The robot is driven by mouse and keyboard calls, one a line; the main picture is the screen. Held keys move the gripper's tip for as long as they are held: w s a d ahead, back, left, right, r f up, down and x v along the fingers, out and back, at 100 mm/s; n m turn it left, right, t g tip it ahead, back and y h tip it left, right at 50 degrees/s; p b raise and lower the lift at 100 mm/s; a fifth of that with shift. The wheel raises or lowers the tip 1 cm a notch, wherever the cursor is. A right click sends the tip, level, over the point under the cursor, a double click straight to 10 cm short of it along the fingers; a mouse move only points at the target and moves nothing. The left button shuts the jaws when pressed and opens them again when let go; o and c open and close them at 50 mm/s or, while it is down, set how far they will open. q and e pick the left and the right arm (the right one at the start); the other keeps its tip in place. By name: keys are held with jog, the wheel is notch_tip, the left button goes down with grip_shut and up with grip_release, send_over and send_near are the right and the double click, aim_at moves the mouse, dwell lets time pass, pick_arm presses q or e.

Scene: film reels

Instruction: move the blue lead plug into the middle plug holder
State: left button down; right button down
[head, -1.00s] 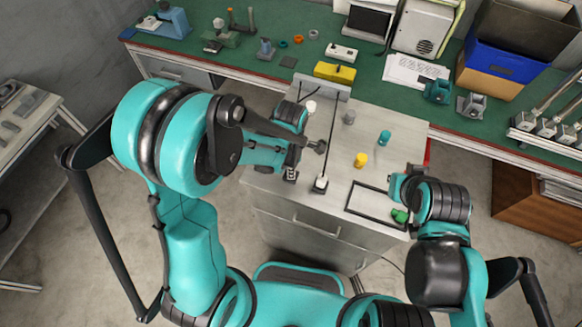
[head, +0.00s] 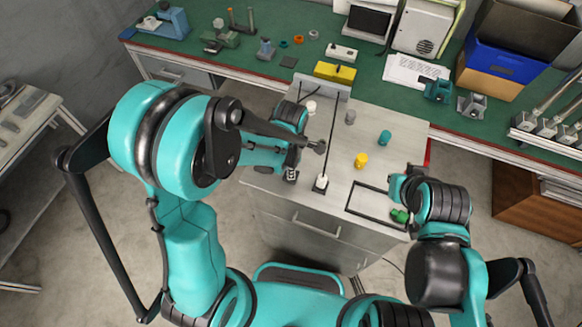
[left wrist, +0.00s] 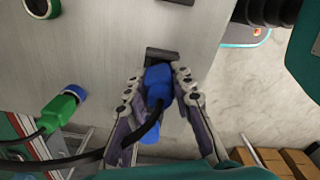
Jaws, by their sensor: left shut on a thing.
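The blue lead plug (left wrist: 157,88) is between the fingers of my left gripper (left wrist: 158,92) in the left wrist view, with a black cable trailing to the lower left. The left gripper is shut on it. A dark block (left wrist: 163,54), perhaps a plug holder, lies just beyond the plug's far end; I cannot tell whether they touch or whether it is the middle one. In the head view my left gripper (head: 291,167) is at the left edge of the grey cabinet top, and the blue plug cannot be made out there. My right gripper (head: 396,188) is at the right; its fingers are unclear.
A green plug (left wrist: 59,112) with a cable shows in the left wrist view. On the cabinet top (head: 290,192) stand yellow (head: 361,160), teal (head: 385,137) and grey (head: 350,117) pieces, and a white-topped piece (head: 321,183) near the front. The green workbench (head: 380,100) lies behind.

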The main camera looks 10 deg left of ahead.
pick_arm(q)
jog(key=shift+f+b, duration=0.5)
jog(key=shift+f, duration=0.05)
jog(key=c, duration=1.6)
grip_release()
jog(key=shift+r+p, duration=4.05)
jog(key=shift+r, duration=1.5)
jog(key=s+a+f+m+t+b, duration=0.1)
jog(key=s+a+m+t+b, duration=0.1)
jog(key=m+b, duration=0.4)
jog(key=s+a+f+m+t+b, duration=0.1)
jog(key=s+a+m+t+b, duration=0.1)
jog(key=m+b, duration=0.4)
jog(key=s+a+f+m+t+b, duration=0.1)
jog(key=s+a+m+t+b, duration=0.2)
jog(key=m, duration=0.5)
jog(key=shift+s+a+f+b, duration=0.15)
jog(key=shift+s+a+b, duration=0.1)
jog(key=shift+a+b, duration=0.45)
jog(key=shift+s+a+f+b, duration=0.1)
jog(key=shift+s+a+b, duration=0.15)
jog(key=shift+a+b, duration=0.4)
